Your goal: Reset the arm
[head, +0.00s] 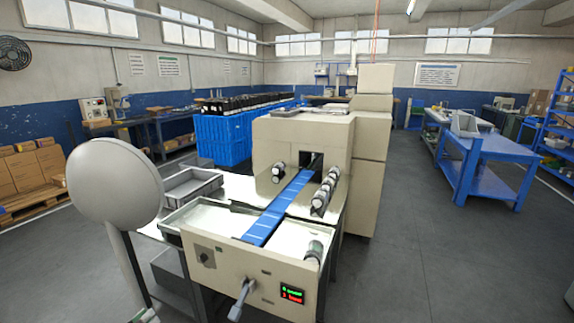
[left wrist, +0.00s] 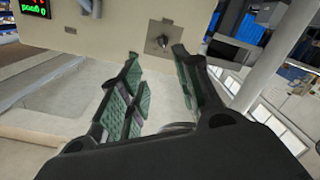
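The beige flow wrapper (head: 245,262) stands in the middle of the head view, with a blue film strip (head: 278,208) running along its bed into its housing. My left arm comes down at the left, and only a bit of my left gripper (head: 146,315) shows at the bottom edge. In the left wrist view my left gripper (left wrist: 158,58) is open, its green-padded fingers apart with nothing between them. Beyond the fingers is the machine's front panel with a knob (left wrist: 159,38). My right gripper is in neither view.
A grey crate (head: 190,188) stands beside the machine, left of its bed. A lever (head: 241,300) juts from the machine's front near the lit display (head: 291,293). Blue bins (head: 222,140) stand behind, and a blue table (head: 490,152) at right. The floor at right is clear.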

